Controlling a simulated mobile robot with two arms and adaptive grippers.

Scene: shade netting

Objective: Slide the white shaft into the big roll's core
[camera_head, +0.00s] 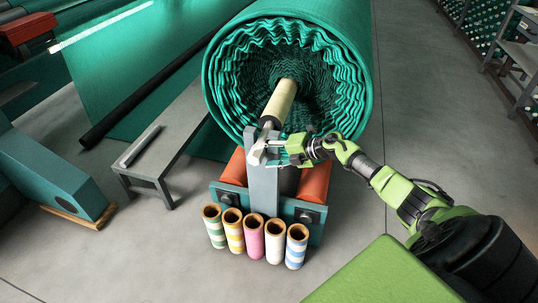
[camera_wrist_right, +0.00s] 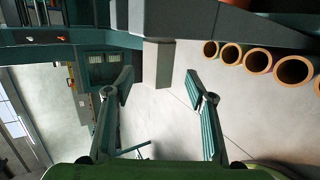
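The big green roll (camera_head: 222,75) lies with its ruffled open end facing me. A cream cylinder (camera_head: 281,98) sticks out of its middle, with a dark end near the top of a grey post; I cannot tell core from shaft there. A pale bar (camera_head: 140,146) lies on the grey bench at left; I cannot tell whether it is the white shaft. My right gripper (camera_head: 284,150) is at the top of the post, just below the cylinder's near end. In the right wrist view its fingers (camera_wrist_right: 160,95) are apart with nothing between them. My left gripper is not in view.
The grey post (camera_head: 263,190) rises from a teal stand with orange rollers (camera_head: 315,181). Several striped tubes (camera_head: 254,237) stand upright in front; they also show in the right wrist view (camera_wrist_right: 258,61). Shelving stands at far right. The floor right of the roll is clear.

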